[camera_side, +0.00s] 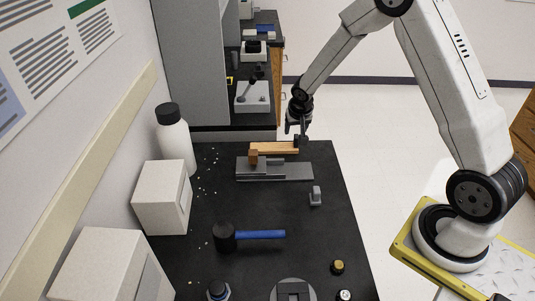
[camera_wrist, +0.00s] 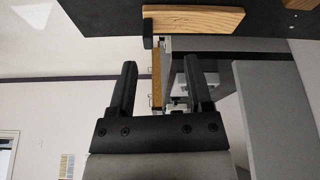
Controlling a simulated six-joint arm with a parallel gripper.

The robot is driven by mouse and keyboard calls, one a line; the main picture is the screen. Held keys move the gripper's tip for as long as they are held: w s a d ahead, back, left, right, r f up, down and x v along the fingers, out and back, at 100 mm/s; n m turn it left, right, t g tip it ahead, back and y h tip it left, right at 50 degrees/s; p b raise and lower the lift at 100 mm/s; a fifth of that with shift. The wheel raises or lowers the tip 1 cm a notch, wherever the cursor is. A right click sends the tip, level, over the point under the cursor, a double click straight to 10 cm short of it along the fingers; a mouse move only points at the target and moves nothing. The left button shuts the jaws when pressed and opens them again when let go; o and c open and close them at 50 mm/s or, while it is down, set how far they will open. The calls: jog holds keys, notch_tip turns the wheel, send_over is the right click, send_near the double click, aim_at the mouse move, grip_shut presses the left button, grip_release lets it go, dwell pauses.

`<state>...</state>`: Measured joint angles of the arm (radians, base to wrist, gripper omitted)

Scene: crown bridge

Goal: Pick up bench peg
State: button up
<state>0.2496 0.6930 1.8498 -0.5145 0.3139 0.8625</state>
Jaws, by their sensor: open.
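The bench peg, a light wooden bar (camera_side: 275,147), lies near the far edge of the dark bench, just behind a grey metal plate. Its left end meets a small wooden block (camera_side: 253,157). In the wrist view a wooden piece (camera_wrist: 195,21), seemingly the peg, shows beyond the fingertips with a small dark block (camera_wrist: 148,28) at its left end. My gripper (camera_side: 299,139) is at the peg's right end in the side view. In the wrist view my gripper (camera_wrist: 163,65) is open, its two black fingers apart with nothing held between them.
The grey metal plate (camera_side: 290,172) lies in front of the peg. White boxes (camera_side: 162,198) and a white bottle (camera_side: 175,140) line the left. The bench's right edge is close to my gripper.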

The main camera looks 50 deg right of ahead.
jog(key=m, duration=0.2)
send_over(297, 137)
jog(key=s+a, duration=0.1)
jog(key=a, duration=0.1)
notch_tip(297, 137, down, 3)
jog(key=shift+s+d+f+h, duration=0.1)
jog(key=shift+f+h, duration=0.1)
jog(key=shift+h, duration=0.1)
jog(key=shift+x, duration=1.25)
jog(key=shift+f, duration=0.1)
jog(key=shift+x, duration=2.55)
jog(key=shift+s+d, duration=0.1)
grip_shut()
